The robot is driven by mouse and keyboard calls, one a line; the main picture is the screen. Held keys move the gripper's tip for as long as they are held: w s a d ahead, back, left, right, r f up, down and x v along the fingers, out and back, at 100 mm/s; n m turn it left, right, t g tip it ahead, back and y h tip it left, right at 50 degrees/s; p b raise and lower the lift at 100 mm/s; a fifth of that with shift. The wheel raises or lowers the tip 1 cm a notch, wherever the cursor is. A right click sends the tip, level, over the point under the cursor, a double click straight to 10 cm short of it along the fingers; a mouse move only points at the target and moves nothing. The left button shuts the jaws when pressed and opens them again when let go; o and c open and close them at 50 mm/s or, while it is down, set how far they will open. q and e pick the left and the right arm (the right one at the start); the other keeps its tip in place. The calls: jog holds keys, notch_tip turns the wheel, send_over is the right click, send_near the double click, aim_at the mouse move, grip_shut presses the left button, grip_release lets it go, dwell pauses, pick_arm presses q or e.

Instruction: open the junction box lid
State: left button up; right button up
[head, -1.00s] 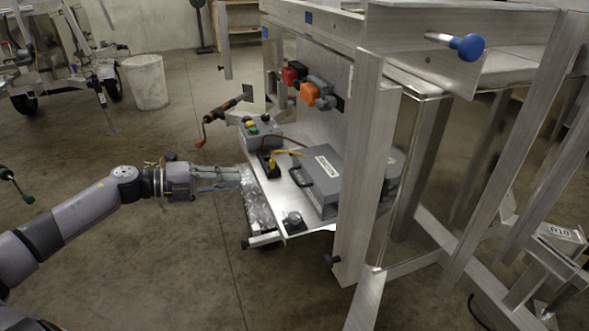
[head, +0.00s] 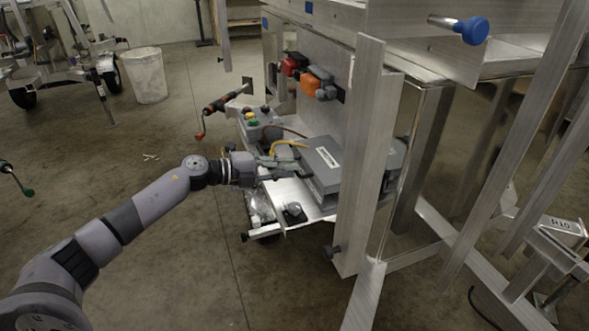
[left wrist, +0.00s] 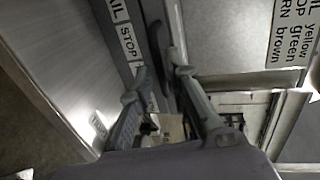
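The junction box is a grey box with a white label on its lid (head: 328,158). It sits on the metal shelf (head: 305,205) of the trailer. The lid lies over the box in the head view; I cannot tell whether a narrow gap shows under it. My left gripper (head: 285,168) is at the left side of the box, where the handle was seen earlier. In the left wrist view its two fingers (left wrist: 165,85) stand apart, with a dark curved piece, perhaps the handle, close between their tips. Contact cannot be made out. My right gripper is out of view.
A grey control box with coloured buttons (head: 256,122) and a yellow cable (head: 290,143) lie just behind the gripper. A metal post (head: 362,170) stands close right of the box. Orange and red connectors (head: 316,85) sit on the panel above. Open floor lies left.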

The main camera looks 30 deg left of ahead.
aim_at(320, 163)
pick_arm(q)
jog(key=shift+x, duration=1.4)
jog(key=shift+c, duration=0.2)
grip_shut()
